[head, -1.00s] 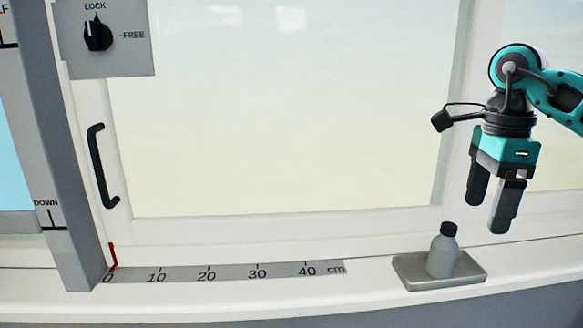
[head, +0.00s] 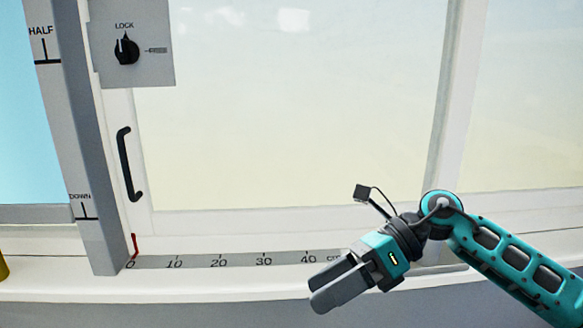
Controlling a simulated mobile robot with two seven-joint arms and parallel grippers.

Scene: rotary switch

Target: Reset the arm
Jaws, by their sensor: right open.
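My right gripper (head: 318,294) hangs low in front of the sill, with its fingers pointing down and left. It is open, with nothing seen between the fingers. My left gripper is not in view.
A black handle (head: 123,165) is on the window frame below the plate. A centimetre scale (head: 200,262) with a red pointer (head: 134,245) at 0 runs along the sill. A grey post (head: 95,150) stands left. A yellow object (head: 3,267) shows at the left edge.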

